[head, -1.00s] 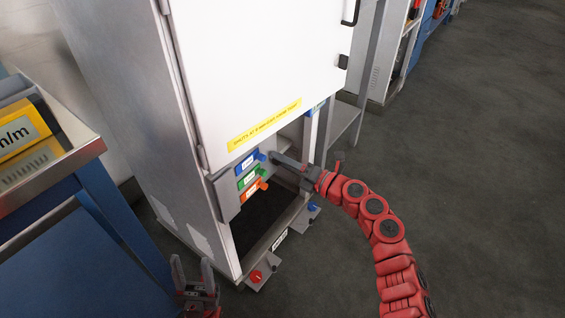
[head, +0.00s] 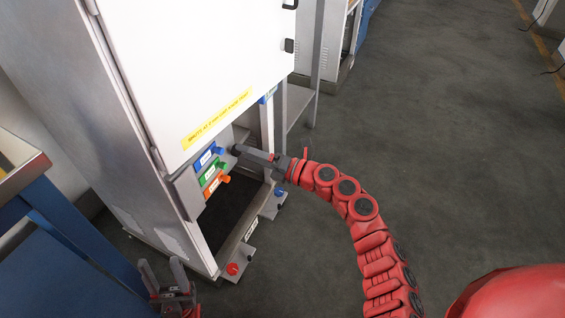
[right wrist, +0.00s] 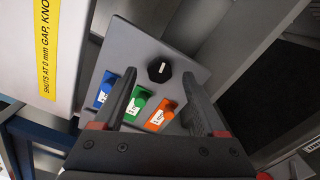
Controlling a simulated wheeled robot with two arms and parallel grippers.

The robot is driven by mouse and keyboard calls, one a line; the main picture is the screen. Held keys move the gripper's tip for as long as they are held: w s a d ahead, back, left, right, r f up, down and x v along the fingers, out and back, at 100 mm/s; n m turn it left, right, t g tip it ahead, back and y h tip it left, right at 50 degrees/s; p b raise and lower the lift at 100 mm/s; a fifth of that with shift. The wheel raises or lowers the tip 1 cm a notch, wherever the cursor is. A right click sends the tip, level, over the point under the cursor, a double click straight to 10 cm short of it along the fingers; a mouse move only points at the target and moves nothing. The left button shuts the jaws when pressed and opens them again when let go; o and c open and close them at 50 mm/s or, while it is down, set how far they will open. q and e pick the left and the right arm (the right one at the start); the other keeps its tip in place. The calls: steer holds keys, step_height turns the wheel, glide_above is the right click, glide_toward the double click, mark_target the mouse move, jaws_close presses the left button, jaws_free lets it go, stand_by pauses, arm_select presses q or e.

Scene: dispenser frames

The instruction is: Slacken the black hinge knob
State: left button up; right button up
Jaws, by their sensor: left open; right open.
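The black knob (right wrist: 159,71) sits on a grey panel (right wrist: 185,62) in the right wrist view. It is faceted, with a white mark on its face. My right gripper (right wrist: 158,79) is open, with a fingertip on either side of the knob in the picture; I cannot tell whether they touch it. In the head view, my right gripper (head: 241,151) reaches the panel from the right, and its fingers largely hide the knob. My left gripper (head: 161,263) is open and empty at the lower left, apart from the panel.
Blue (right wrist: 106,88), green (right wrist: 138,104) and orange (right wrist: 162,115) labelled knobs sit beside the black one. A white door (head: 190,60) with a yellow label hangs above. A red knob (head: 232,269) is on a low bracket. A blue bench (head: 50,215) stands left; floor is clear right.

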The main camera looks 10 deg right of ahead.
steer(key=p+v, duration=0.2)
steer(key=v, duration=1.2)
steer(key=shift+s+d, duration=0.25)
steer(key=shift+d, duration=0.1)
